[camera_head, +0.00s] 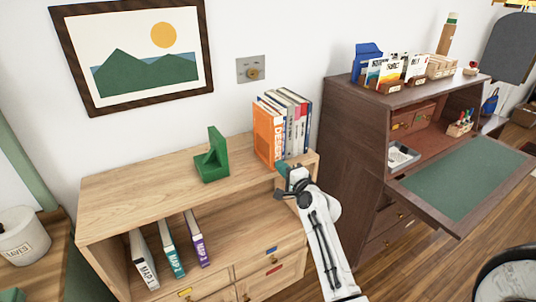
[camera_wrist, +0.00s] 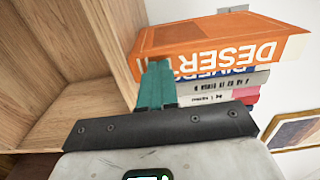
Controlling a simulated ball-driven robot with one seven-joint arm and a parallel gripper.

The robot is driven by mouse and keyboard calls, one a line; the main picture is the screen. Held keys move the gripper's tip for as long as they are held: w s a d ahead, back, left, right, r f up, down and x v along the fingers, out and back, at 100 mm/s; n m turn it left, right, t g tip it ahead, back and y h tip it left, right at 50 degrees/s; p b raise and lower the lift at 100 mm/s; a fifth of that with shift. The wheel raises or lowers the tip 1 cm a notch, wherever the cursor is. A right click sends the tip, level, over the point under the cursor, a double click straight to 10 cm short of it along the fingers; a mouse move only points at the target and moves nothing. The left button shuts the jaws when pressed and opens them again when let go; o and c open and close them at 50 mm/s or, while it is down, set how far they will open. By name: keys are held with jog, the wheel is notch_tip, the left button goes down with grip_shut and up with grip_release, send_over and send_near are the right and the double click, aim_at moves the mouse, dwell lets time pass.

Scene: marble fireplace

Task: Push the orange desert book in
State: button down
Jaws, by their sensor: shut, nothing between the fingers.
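The orange desert book (camera_head: 266,133) stands upright at the left end of a row of books on top of the wooden shelf unit. In the wrist view the orange book (camera_wrist: 220,42) shows its spine with "DESER" readable, and it sticks out past the neighbouring spines. My gripper (camera_head: 283,170) is at the front of the book row, close to the lower part of the orange book. In the wrist view its teal fingers (camera_wrist: 156,85) are together, with the tips at the orange book's lower edge; I cannot tell whether they touch it.
A green bookend (camera_head: 212,160) stands left of the books, with bare shelf top between. Several books (camera_head: 292,125) stand right of the orange one. Map books (camera_head: 170,245) lean in the compartment below. A dark desk (camera_head: 350,150) with a lowered green flap (camera_head: 465,180) stands to the right.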

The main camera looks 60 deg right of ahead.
aim_at(276, 170)
jog(key=shift+w+d, duration=0.3)
jog(key=shift+w, duration=0.2)
jog(key=shift+w+d, duration=0.15)
jog(key=shift+w, duration=0.15)
jog(key=shift+w+d, duration=0.2)
jog(key=shift+w, duration=0.1)
jog(key=shift+w+d, duration=0.15)
jog(key=shift+w, duration=0.1)
jog(key=shift+w+d, duration=0.15)
jog(key=shift+w, duration=0.1)
jog(key=shift+s, duration=0.1)
jog(key=shift+v, duration=1.7)
